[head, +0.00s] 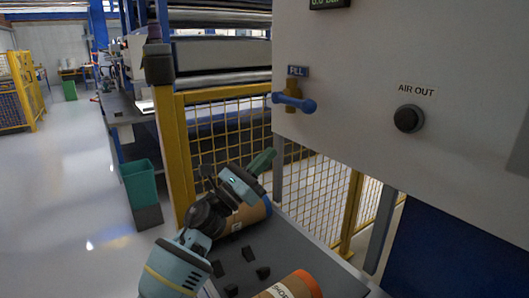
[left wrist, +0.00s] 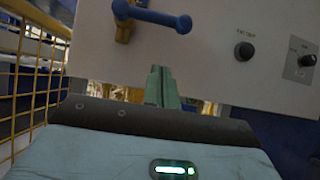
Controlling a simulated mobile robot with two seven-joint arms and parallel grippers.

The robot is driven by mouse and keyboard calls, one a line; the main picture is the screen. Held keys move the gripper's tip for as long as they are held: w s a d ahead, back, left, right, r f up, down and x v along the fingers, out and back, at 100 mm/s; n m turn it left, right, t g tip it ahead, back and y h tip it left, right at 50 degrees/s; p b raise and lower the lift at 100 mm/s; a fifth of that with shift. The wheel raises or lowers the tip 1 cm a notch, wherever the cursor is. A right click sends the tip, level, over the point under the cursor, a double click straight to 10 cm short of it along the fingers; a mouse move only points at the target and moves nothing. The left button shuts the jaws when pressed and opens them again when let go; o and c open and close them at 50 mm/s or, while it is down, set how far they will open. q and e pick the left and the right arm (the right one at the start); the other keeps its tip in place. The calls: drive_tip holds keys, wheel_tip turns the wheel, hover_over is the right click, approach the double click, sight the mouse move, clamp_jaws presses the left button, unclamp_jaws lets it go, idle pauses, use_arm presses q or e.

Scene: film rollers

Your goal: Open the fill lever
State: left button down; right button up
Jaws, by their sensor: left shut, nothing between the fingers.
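The fill lever (head: 294,102) is a blue handle with a ball end on a brass-yellow valve, under a blue FILL label (head: 298,71) on the pale panel (head: 375,65). The handle lies roughly level across the valve. It also shows at the top of the left wrist view (left wrist: 155,17). My left gripper (head: 263,160) is below and a little left of the lever, apart from it. Its green fingers are together and empty, and in the left wrist view their tips (left wrist: 160,72) point up at the panel below the lever. My right gripper is not in view.
A black AIR OUT knob (head: 409,118) is right of the lever. Below, a grey tabletop (head: 300,238) bears brown rolls and dark blocks. A yellow mesh fence (head: 235,118) stands behind, and a green bin (head: 139,182) stands left. The space before the lever looks clear.

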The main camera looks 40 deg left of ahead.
sight(292, 102)
use_arm(q)
drive_tip(key=w+d+r+p, duration=0.2)
drive_tip(key=w+r+p, duration=0.1)
drive_tip(key=w+r, duration=0.3)
drive_tip(key=shift+w+d+r+p, duration=0.2)
drive_tip(key=shift+r+p, duration=0.15)
drive_tip(key=shift+r, duration=0.65)
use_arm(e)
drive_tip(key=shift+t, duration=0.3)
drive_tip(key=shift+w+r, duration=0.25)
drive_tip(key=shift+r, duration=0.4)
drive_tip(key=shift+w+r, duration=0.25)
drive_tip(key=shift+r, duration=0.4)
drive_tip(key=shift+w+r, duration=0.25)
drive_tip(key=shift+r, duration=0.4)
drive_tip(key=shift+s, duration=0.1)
